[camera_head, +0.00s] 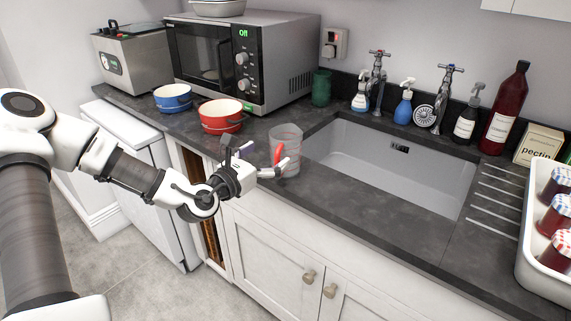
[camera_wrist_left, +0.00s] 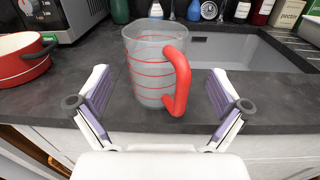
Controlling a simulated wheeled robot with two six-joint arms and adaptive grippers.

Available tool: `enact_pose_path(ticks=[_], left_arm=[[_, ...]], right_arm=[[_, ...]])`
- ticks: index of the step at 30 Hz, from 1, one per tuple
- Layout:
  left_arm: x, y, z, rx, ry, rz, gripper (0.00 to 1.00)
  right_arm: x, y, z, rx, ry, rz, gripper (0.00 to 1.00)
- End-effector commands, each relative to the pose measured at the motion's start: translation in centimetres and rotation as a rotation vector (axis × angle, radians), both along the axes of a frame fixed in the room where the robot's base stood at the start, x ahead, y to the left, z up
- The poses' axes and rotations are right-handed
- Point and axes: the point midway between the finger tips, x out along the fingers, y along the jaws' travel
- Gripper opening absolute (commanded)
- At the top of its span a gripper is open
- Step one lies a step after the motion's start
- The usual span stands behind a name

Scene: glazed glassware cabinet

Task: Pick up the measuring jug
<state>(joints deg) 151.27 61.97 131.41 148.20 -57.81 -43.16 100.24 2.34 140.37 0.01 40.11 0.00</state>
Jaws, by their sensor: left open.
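The measuring jug (camera_head: 288,141) is clear with a red handle and stands upright on the dark counter, left of the sink. In the left wrist view the jug (camera_wrist_left: 148,66) shows red measuring lines, with its red handle (camera_wrist_left: 181,80) facing me and a little to the right. My left gripper (camera_head: 268,160) is open at the front edge of the counter, in front of the jug. In the left wrist view its two fingers (camera_wrist_left: 160,100) are spread to either side of the handle, short of the jug and apart from it. My right gripper is in neither view.
A red pot (camera_head: 222,116) and a blue pot (camera_head: 173,98) stand left of the jug, before the microwave (camera_head: 215,65). The sink (camera_head: 390,160) lies to the right. A green jar (camera_head: 321,88) and several bottles stand behind. A white tray of jars (camera_head: 537,265) is far right.

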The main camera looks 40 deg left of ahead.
Motion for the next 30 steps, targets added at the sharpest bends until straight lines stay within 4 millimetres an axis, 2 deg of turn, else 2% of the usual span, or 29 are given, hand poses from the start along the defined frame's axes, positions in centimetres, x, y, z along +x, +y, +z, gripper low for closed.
enact_pose_path(ticks=[10,18,19,23,24,26,28,30], left_arm=[[4.6,0.1,-0.3,0.006,0.002,-0.003,1.0],[5.2,0.1,-0.2,-0.002,0.001,-0.002,1.0],[5.2,0.1,-0.2,-0.002,0.001,-0.002,0.96],[5.2,0.1,-0.2,-0.001,0.001,-0.003,0.5],[5.2,0.1,-0.2,-0.001,0.001,-0.003,0.36],[5.2,0.1,-0.2,-0.001,0.001,-0.003,0.15],[5.2,0.1,-0.2,-0.001,0.001,-0.003,0.0],[5.2,0.1,-0.2,-0.001,0.001,-0.003,0.0]], right_arm=[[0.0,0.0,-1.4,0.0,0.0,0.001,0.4],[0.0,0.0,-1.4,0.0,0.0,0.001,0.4],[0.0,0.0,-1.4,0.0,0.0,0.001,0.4],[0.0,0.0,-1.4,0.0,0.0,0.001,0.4],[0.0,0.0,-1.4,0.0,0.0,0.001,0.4],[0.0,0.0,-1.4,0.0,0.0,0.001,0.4],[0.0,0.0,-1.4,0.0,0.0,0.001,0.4],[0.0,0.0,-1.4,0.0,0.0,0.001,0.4]])
